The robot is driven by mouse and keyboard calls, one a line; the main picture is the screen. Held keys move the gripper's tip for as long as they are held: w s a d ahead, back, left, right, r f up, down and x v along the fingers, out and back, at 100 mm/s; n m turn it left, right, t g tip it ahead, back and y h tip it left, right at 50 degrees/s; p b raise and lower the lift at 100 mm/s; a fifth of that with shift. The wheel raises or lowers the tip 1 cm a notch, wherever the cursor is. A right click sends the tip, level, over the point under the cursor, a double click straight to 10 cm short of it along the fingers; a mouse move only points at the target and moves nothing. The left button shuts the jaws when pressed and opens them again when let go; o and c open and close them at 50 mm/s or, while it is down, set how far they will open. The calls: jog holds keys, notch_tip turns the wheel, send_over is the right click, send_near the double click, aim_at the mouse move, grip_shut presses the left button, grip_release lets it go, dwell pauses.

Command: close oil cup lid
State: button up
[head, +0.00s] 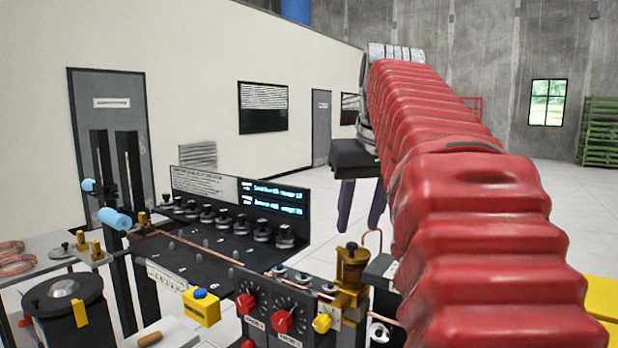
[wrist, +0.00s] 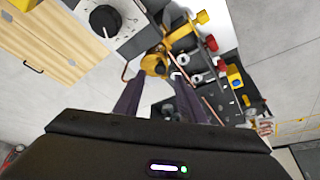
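The brass oil cup (head: 351,272) stands upright at the right end of the machine bench in the head view, with a small knob-like part at its top. In the wrist view the brass cup (wrist: 153,64) lies just beyond my fingertips. I cannot tell clearly whether its lid is open or shut. My gripper (head: 361,226) hangs above and behind the cup in the head view, fingers pointing down. In the wrist view my gripper (wrist: 157,86) has its two dark purple fingers apart, with nothing between them.
A thin copper tube (head: 223,259) runs along the bench. Red knobs (head: 283,321) and a yellow knob (head: 322,323) sit in front of it. A black display panel (head: 240,203) stands behind. A wooden cabinet (wrist: 55,45) is at the wrist view's upper left. Open floor lies behind the bench.

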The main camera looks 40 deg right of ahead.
jog(key=v, duration=0.9)
jog(key=shift+w+a+f, duration=0.1)
dwell(0.5)
jog(key=w+a+f+n, duration=0.2)
jog(key=w+a+f, duration=0.1)
jog(key=a+f, duration=1.2)
jog(key=s+a+f+n, duration=0.1)
jog(key=s+a+f, duration=0.1)
jog(key=f, duration=0.5)
jog(key=s+a+f+n+t+y, duration=0.1)
jog(key=s+a+f, duration=0.2)
jog(key=a+f, duration=0.2)
jog(key=s+a+f+n, duration=0.1)
jog(key=a+f, duration=0.3)
jog(key=f, duration=0.6)
jog(key=shift+s+f+t+y, duration=0.3)
jog(key=shift+s+y, duration=0.1)
jog(key=shift+s, duration=0.4)
jog(key=shift+c, duration=0.7)
